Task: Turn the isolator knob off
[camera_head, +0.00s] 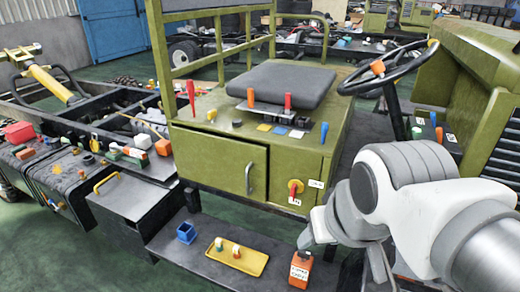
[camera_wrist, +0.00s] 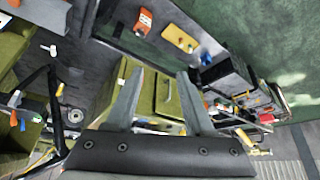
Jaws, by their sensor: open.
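The isolator knob (camera_head: 294,187) is red on a yellow plate. It sits low at the right end of the green cabinet's front (camera_head: 215,158) in the head view. Small white labels are to its right and below it; their text is too small to read. My gripper (camera_head: 314,230) is just below and right of the knob in the head view, apart from it in the picture and partly hidden by my wrist. In the wrist view my gripper (camera_wrist: 158,85) has its two fingers spread with nothing held between them. The cabinet shows beyond the fingers; I cannot make out the knob there.
Below the cabinet, a dark step holds a blue box (camera_head: 186,233), a yellow tray (camera_head: 218,266) with small items, and an orange labelled box (camera_head: 301,268). A black seat (camera_head: 280,85) and upright levers are above. A steering wheel (camera_head: 385,68) stands at right.

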